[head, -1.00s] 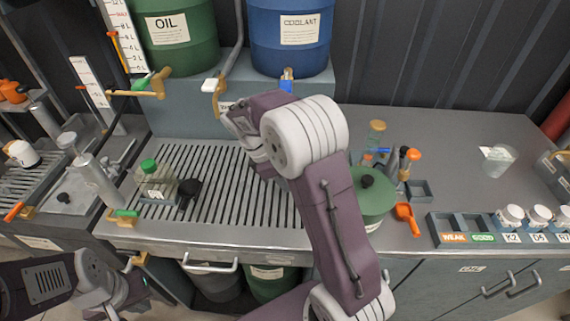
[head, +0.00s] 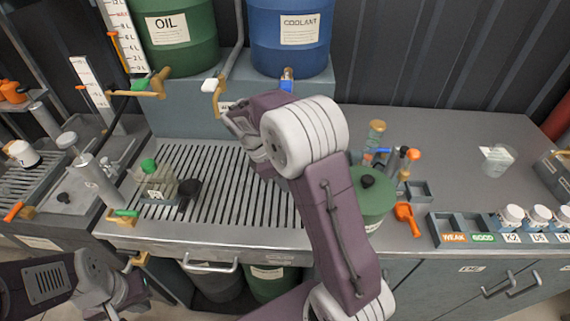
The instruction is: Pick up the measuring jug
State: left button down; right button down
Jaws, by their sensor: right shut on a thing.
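A clear, cup-like vessel (head: 497,160), which looks like the measuring jug, stands upright on the right part of the counter. Neither gripper is near it. My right arm reaches up over the middle of the slotted drain grate. My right gripper (head: 232,124) is just below the brass tap (head: 219,96), in front of the grey block. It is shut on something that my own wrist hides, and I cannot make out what. My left gripper (head: 138,287) is low at the bottom left, in front of the counter, dark and partly seen. I cannot tell its opening.
A green-capped bottle (head: 156,180) and a black scoop-like item (head: 188,192) sit on the grate (head: 225,210). A green can (head: 372,205), an orange scoop (head: 406,216) and a labelled tray (head: 455,240) stand to the right. The counter around the clear vessel is free.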

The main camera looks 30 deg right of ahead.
notch_tip(320, 180, up, 10)
jog(key=shift+r+p, duration=0.1)
jog(key=shift+p, duration=1.15)
